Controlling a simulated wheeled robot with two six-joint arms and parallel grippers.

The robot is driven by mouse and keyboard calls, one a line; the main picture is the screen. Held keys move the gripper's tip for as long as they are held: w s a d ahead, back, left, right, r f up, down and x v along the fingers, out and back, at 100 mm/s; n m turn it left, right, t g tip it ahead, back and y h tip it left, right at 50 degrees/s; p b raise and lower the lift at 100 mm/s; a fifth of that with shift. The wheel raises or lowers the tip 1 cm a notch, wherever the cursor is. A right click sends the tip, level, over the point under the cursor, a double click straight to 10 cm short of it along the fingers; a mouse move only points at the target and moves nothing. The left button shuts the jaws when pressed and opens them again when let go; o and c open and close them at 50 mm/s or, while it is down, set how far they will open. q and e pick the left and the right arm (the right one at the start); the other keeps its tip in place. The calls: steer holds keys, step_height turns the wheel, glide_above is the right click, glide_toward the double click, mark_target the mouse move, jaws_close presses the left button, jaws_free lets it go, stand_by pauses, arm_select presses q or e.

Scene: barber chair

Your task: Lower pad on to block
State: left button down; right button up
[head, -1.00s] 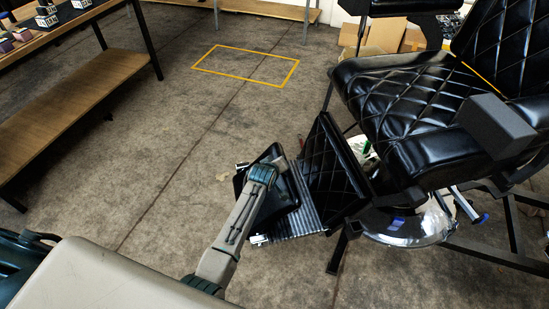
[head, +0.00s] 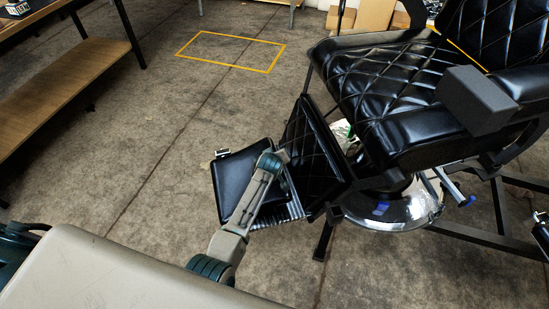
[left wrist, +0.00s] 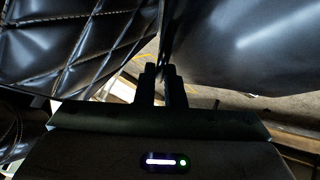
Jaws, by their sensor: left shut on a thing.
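The black pad (head: 243,182) hangs out to the left of the chair's footrest in the head view, its broad face tilted upward. It borders the ribbed metal footplate (head: 292,208). My left arm reaches over the pad, and my left gripper (head: 283,156) is at its upper right edge. In the left wrist view my left gripper (left wrist: 160,76) is shut on a thin edge of the smooth black pad (left wrist: 245,45). I cannot make out a block under the pad; the floor beneath it is hidden.
The black quilted footrest panel (head: 316,150) stands right beside the pad. The barber chair seat (head: 375,95) and round chrome base (head: 395,215) are to the right. A wooden bench (head: 65,95) is at the left. The floor between is clear, with a yellow outline (head: 230,66).

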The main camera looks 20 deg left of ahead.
arm_select(q)
steer(key=shift+w+d+r, duration=0.1)
steer(key=shift+w+r, duration=0.05)
steer(key=shift+r, duration=0.05)
steer(key=c, duration=1.5)
jaws_free()
steer(key=shift+d+f, duration=0.1)
steer(key=shift+c, duration=0.2)
steer(key=v, duration=1.1)
steer(key=shift+f, duration=0.1)
